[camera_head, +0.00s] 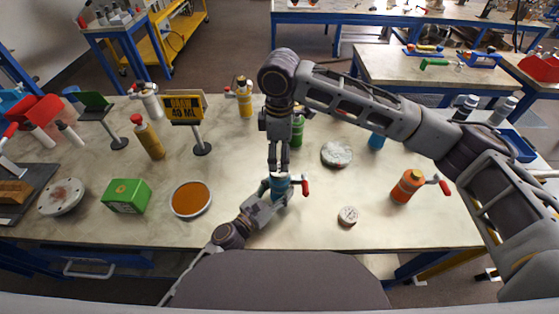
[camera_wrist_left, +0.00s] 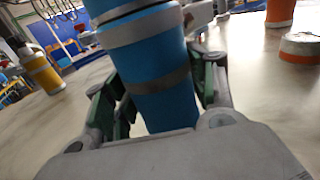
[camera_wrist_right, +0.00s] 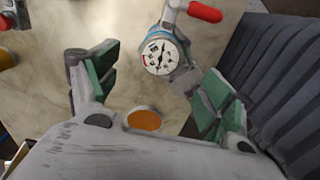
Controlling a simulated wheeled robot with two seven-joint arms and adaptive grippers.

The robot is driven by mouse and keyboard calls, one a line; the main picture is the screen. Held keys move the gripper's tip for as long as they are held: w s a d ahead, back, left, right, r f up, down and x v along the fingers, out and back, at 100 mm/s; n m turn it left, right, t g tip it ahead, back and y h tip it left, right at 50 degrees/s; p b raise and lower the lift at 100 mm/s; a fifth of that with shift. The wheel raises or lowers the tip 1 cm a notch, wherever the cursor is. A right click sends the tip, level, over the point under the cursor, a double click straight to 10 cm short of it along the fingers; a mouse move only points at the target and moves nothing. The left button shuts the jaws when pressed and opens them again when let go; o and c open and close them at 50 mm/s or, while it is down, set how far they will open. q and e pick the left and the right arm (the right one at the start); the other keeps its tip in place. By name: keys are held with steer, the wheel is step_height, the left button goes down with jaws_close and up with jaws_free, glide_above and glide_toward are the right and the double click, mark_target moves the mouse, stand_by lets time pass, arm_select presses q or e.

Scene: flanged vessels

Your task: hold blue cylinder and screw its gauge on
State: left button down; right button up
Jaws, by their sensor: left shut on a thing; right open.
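The blue cylinder (camera_head: 279,186) stands at the front middle of the table, with a red-handled valve (camera_head: 305,187) at its side. My left gripper (camera_head: 268,195) is shut around its body; in the left wrist view the cylinder (camera_wrist_left: 155,70) shows grey bands between green-padded fingers. In the right wrist view a round white gauge (camera_wrist_right: 160,57) sits at the cylinder's top, face toward the camera; how firmly it is seated cannot be told. My right gripper (camera_head: 279,168) points down above the cylinder. Its fingers are open and apart from the gauge, one to each side in its wrist view.
An orange cylinder (camera_head: 407,186) and a small round disc (camera_head: 348,215) stand to the right. A green cylinder (camera_head: 297,128) and a pale round plate (camera_head: 336,154) are behind. An orange-filled dish (camera_head: 190,199), a green box (camera_head: 127,196) and a yellow sign (camera_head: 186,107) stand left.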

step_height(320, 180, up, 4)
steer(key=shift+f, duration=0.1)
stand_by(0.4)
arm_select(q)
steer(key=shift+c, duration=2.1)
jaws_free()
steer(key=shift+s+a, duration=0.1)
steer(key=shift+v, duration=5.85)
steer(key=shift+s, duration=0.1)
arm_select(e)
steer(key=shift+s, duration=0.1)
